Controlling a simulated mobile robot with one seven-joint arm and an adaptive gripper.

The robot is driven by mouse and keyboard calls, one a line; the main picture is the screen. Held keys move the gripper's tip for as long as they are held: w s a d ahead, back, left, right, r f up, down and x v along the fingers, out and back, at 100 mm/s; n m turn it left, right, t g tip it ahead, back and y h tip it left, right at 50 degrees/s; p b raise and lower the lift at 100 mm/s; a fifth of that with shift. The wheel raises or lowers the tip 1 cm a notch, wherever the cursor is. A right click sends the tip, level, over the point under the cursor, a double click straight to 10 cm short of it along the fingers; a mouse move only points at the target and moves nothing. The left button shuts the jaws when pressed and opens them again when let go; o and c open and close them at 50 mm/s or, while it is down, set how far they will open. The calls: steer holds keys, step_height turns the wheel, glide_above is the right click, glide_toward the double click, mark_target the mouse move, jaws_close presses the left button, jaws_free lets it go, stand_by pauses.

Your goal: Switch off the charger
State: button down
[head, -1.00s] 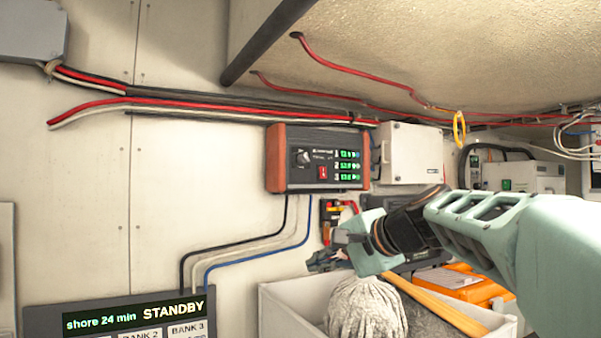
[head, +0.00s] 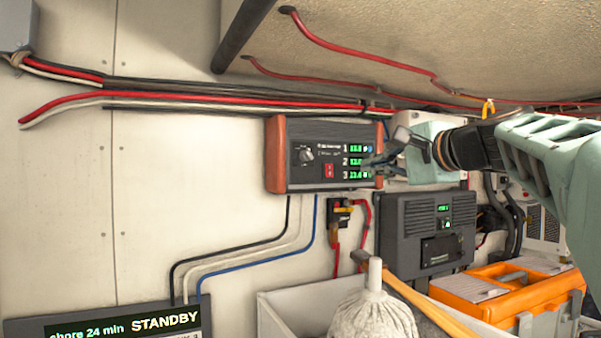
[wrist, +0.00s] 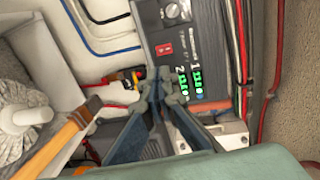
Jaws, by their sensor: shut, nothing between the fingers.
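The charger (head: 325,153) is a dark box with orange-red ends, mounted on the white wall. Its face carries a round knob (head: 306,155), a red rocker switch (head: 329,171) and three green numbered displays (head: 355,162). In the wrist view the charger (wrist: 207,50) is rotated, with the red switch (wrist: 165,49) and knob (wrist: 172,10) in sight. My gripper (head: 372,162) is shut and empty, in front of the right part of the charger by the displays. In the wrist view its fingertips (wrist: 160,85) lie below the switch. I cannot tell whether it touches the charger.
Below stand a white bin (head: 285,312) with a mop (head: 372,318), a dark grey unit (head: 425,232) and an orange case (head: 505,290). A panel reading STANDBY (head: 165,320) is at lower left. Red cables (head: 360,65) run overhead.

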mark_target(329, 175)
steer(key=p+x, duration=0.4)
steer(key=x, duration=0.9)
steer(key=shift+w+a, duration=0.15)
steer(key=shift+w+a+f, duration=0.1)
steer(key=shift+w, duration=0.2)
steer(key=shift+w+a+f+b, duration=0.15)
steer(key=shift+w+f+b, duration=0.2)
steer(key=shift+b, duration=0.2)
steer(key=shift+s+r+p, duration=0.1)
steer(key=shift+r+p, duration=0.1)
steer(key=shift+p, duration=0.1)
